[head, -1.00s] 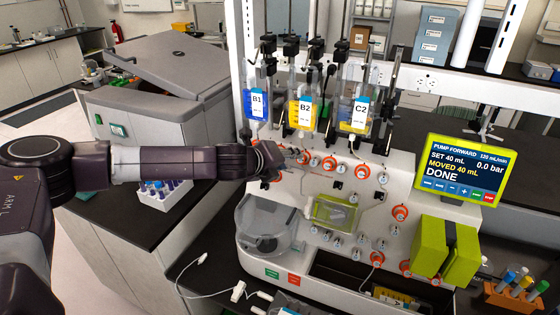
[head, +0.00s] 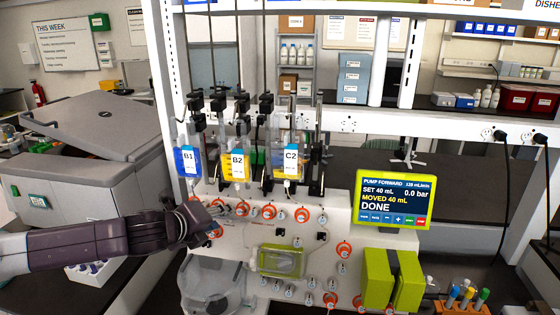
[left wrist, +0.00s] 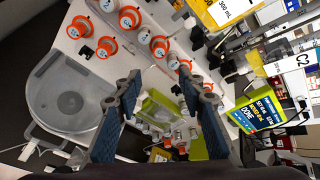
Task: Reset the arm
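My left arm (head: 90,245) reaches in from the left in the head view. Its gripper (head: 212,222) is in front of the left part of the white cell processor (head: 330,238), near its orange-ringed knobs (head: 268,211). In the left wrist view the gripper (left wrist: 158,105) has its two blue-padded fingers wide apart with nothing between them. Beyond them are the clear round chamber (left wrist: 68,103) and the green-framed cassette (left wrist: 160,110). My right gripper does not show.
Bags B1 (head: 189,160), B2 (head: 237,166) and C2 (head: 290,160) hang above the panel. The screen (head: 395,200) reads "MOVED 40 mL DONE". A grey centrifuge-like machine (head: 90,140) stands at left. A tube rack (head: 463,307) sits at lower right.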

